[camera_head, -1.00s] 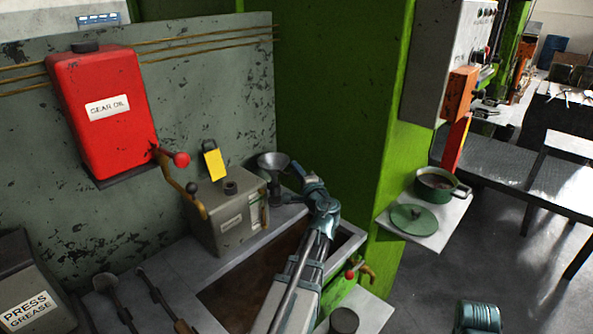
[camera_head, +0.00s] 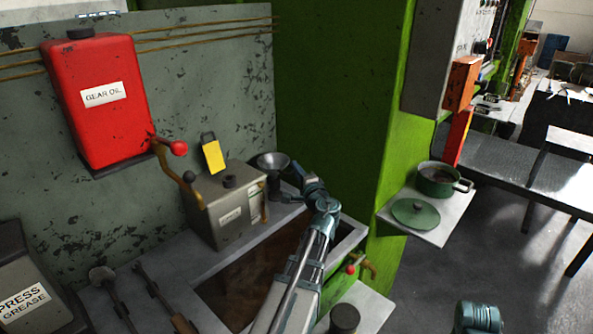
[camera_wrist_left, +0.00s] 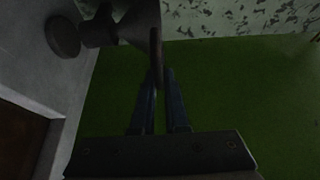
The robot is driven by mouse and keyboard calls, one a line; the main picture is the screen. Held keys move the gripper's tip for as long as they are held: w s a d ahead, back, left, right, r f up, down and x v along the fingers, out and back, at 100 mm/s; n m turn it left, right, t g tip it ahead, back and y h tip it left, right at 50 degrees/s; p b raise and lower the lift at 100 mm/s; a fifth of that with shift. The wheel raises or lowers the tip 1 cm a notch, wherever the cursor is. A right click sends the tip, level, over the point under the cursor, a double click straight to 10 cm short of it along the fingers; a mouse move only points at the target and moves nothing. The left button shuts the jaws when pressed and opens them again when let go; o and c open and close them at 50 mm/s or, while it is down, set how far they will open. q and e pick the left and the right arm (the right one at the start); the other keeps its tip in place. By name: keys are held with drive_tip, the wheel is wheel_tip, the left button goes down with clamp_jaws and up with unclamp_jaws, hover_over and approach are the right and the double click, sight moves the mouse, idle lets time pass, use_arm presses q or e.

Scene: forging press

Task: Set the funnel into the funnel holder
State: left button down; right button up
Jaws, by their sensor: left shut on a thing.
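The grey metal funnel (camera_head: 272,161) is at the back right end of the bench, its wide mouth up. My left gripper (camera_head: 296,174) reaches it from the front right. In the left wrist view the two fingers (camera_wrist_left: 159,88) are closed together at the rim of the funnel (camera_wrist_left: 138,18). A dark round piece (camera_wrist_left: 62,37) lies by the funnel's narrow end there; it may be the funnel holder. In the head view a dark upright shape (camera_head: 278,190) stands under the funnel. I cannot tell whether the spout is inside it.
A grey metal box (camera_head: 228,212) with a yellow tag stands close left of the funnel. A brown sunken tray (camera_head: 245,282) lies in front. The green press column (camera_head: 330,90) rises behind and right. A red gear oil tank (camera_head: 100,125) hangs at left.

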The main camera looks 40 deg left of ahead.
use_arm(q)
drive_tip(key=shift+f, duration=0.3)
use_arm(e)
drive_tip(key=shift+f, duration=0.3)
use_arm(q)
drive_tip(key=c, duration=0.8)
unclamp_jaws()
drive_tip(key=shift+c, duration=0.2)
drive_tip(key=shift+s+d, duration=0.1)
